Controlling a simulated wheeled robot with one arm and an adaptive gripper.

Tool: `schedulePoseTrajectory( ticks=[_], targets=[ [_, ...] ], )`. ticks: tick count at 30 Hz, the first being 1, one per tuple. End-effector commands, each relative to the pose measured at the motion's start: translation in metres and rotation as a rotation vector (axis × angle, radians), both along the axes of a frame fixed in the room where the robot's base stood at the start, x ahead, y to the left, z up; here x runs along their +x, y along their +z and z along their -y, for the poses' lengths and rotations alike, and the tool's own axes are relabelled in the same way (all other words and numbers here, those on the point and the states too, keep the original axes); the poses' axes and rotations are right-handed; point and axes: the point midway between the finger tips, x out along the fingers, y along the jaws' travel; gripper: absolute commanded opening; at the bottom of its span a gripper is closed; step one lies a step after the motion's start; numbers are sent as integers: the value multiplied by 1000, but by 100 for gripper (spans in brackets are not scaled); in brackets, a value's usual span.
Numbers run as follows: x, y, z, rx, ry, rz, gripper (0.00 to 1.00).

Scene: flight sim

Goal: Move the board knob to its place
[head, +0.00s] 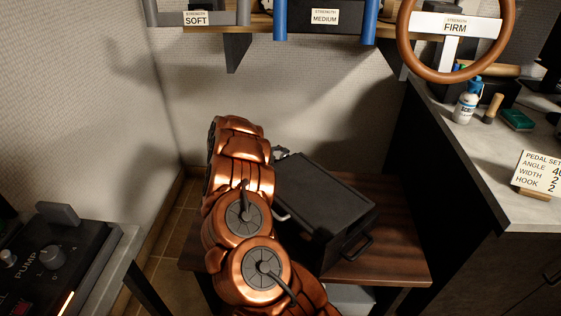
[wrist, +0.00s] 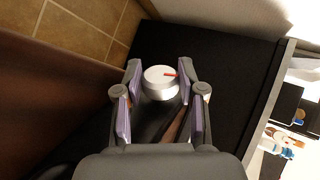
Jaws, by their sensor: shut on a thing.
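The board knob (wrist: 160,80) shows in the wrist view as a round silver-white cap with a red mark on its top. My gripper (wrist: 160,86) is shut on it, with one finger on each side near the tips. A dark surface lies behind the knob; I cannot tell how far off it is. In the head view my copper arm hides the knob and most of the gripper. A control panel (head: 62,262) with a grey knob and the word PUMP stands at the lower left of the head view. Its front part is cut off.
A black lidded case (head: 325,195) with handles sits on a low wooden table (head: 400,255) beside my arm. A shelf with controls labelled SOFT, MEDIUM and FIRM hangs above. Tiled floor (head: 175,235) shows at left.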

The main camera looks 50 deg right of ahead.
Motion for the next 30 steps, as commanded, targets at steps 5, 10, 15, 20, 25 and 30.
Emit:
schedulePoseTrajectory(
  ticks=[5, 10, 15, 20, 25, 30],
  targets=[
    [0, -6, -2, -71, 1, -9, 5],
    [0, -3, -1, -95, 0, -7, 5],
    [1, -2, -1, -95, 1, -6, 5],
    [1, -1, -1, -95, 1, -6, 48],
    [1, -1, -1, -95, 1, -6, 65],
    [1, -1, -1, -95, 1, -6, 65]
  ],
)
